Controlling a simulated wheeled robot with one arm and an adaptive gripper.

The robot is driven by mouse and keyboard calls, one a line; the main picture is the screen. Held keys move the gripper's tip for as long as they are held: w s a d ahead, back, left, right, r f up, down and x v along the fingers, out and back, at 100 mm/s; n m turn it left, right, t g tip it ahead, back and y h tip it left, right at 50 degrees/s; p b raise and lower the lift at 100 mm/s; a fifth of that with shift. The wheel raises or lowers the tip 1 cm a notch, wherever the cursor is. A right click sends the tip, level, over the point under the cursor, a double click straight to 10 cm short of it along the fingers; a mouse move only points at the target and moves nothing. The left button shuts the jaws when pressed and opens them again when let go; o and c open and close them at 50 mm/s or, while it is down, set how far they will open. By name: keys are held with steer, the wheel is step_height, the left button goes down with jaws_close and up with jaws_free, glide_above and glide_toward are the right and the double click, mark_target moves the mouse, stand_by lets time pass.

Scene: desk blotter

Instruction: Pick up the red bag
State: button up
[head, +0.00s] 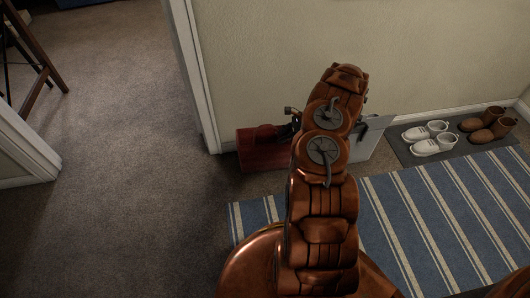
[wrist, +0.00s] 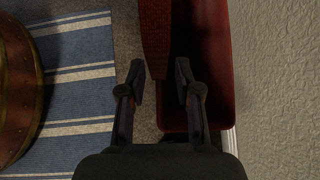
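A red, woven-looking thing, which looks like the red bag (wrist: 155,32), hangs down from the top of the wrist view as a narrow strip. In the head view my gripper (head: 292,116) is mostly hidden behind my arm, over a dark red box-like thing (head: 258,156) on the floor by the wall. I cannot tell bag and container apart there.
A smooth dark red container (wrist: 208,45) stands against the wall in the wrist view. A pale panel (head: 368,140) is right of my arm. A blue striped rug (head: 425,205) lies in front. Shoes (head: 430,140) stand on a grey mat (head: 412,157). Carpet at left is clear.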

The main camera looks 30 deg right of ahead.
mark_target(272, 144)
steer(key=x, duration=0.1)
steer(key=b+x, duration=0.1)
steer(key=x, duration=0.1)
steer(key=b+x, duration=0.1)
steer(key=x, duration=0.1)
steer(key=shift+s+a+f, duration=0.1)
steer(key=shift+s+f, duration=0.15)
steer(key=shift+f, duration=0.1)
steer(key=shift+w+a+f, duration=0.15)
steer(key=shift+a+f, duration=0.1)
steer(key=shift+a, duration=0.05)
jaws_close()
